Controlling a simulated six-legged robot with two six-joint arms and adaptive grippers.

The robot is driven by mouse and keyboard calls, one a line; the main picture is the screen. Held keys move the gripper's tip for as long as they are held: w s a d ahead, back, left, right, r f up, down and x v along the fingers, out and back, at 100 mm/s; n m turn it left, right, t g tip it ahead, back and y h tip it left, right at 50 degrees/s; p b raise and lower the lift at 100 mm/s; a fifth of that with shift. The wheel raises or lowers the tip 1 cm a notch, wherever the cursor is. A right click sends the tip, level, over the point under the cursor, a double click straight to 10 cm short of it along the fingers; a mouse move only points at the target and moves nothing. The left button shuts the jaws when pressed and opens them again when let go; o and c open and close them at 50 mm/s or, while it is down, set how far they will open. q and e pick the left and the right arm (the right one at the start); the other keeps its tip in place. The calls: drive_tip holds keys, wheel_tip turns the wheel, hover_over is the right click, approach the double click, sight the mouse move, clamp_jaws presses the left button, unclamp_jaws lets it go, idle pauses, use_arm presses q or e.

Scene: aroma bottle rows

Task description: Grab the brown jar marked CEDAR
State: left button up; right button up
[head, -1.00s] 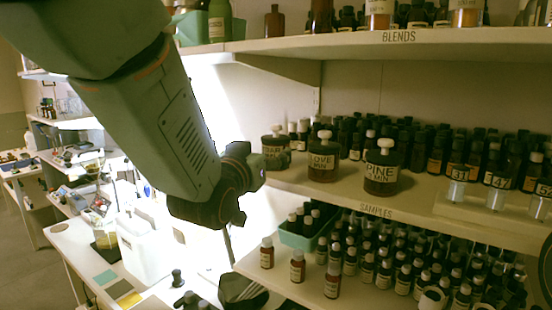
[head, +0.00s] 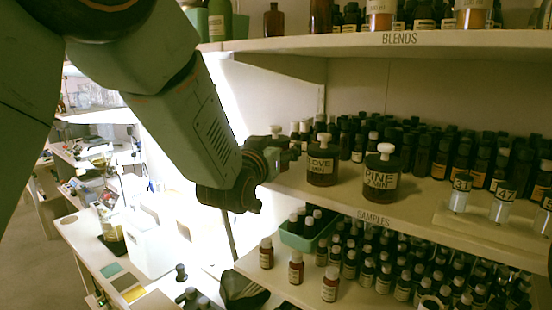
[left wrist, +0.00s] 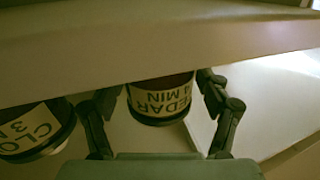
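The brown jar marked CEDAR (left wrist: 160,102) shows upside down in the left wrist view, between the two fingers of my left gripper (left wrist: 162,88). The fingers are spread on either side of it, with a small gap seeming to show at each side. In the head view my left gripper (head: 284,156) is at the left end of the middle shelf and hides most of this jar; its pale stopper (head: 276,131) shows above. My right gripper is not in view.
The clove jar (head: 322,168) stands close to the right of the cedar jar, with the PINE jar (head: 381,182) beyond it. Rows of dark bottles fill the shelf behind. The BLENDS shelf (head: 440,40) is above, and the samples tray (head: 297,241) is below.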

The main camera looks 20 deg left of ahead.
use_arm(q)
drive_tip(key=shift+s+d, duration=0.1)
drive_tip(key=c, duration=1.2)
